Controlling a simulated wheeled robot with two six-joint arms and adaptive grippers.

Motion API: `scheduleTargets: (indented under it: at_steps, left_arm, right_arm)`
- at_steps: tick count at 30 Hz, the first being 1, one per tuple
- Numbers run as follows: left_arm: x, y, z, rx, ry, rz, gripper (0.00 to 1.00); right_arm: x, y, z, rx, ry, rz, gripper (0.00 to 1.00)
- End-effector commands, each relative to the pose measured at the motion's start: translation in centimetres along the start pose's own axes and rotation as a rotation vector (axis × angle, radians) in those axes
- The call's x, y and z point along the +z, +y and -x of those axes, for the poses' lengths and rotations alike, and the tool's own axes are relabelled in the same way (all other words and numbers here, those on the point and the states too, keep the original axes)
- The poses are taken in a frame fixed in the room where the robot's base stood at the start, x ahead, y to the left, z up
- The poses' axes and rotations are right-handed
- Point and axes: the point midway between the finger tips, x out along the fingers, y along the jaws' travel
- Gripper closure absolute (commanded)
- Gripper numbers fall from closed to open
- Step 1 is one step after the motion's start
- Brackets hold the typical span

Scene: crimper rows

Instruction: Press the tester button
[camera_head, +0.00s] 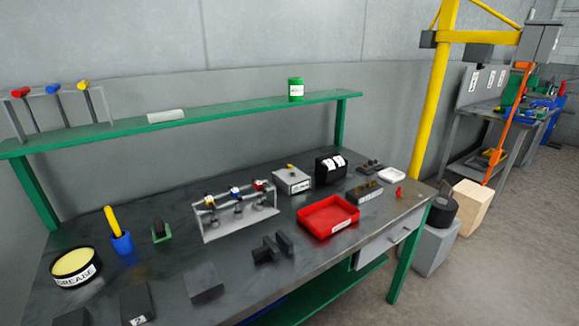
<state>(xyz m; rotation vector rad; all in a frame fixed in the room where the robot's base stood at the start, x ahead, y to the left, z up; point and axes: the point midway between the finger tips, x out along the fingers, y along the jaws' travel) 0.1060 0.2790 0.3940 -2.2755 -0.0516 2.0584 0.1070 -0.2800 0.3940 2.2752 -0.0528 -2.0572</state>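A small light-grey box (293,182) with a dark-lettered label on its front stands toward the back of the workbench. It looks like the tester, but its label is too small to read surely. A small yellow-orange button (290,166) sits on its top, and nothing covers it. Neither of my grippers shows in the head view.
A clear rack (236,222) with crimper-like tools stands left of the box. A black device with white rolls (330,168) stands close on its right. A red tray (328,229) lies in front. A green shelf (220,112) runs above the back edge of the bench.

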Motion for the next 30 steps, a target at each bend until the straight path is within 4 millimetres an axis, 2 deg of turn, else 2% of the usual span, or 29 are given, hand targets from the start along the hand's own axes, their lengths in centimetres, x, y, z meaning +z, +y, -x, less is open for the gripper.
scheduleTargets:
  at_steps: [1,6,30]
  left_arm:
    - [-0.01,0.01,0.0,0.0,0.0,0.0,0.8]
    - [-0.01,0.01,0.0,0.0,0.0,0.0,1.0]
    - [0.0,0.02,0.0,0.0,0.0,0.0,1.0]
  right_arm:
    - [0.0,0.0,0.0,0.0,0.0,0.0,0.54]
    - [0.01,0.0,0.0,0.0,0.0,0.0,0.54]
    - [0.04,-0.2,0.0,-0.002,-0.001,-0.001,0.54]
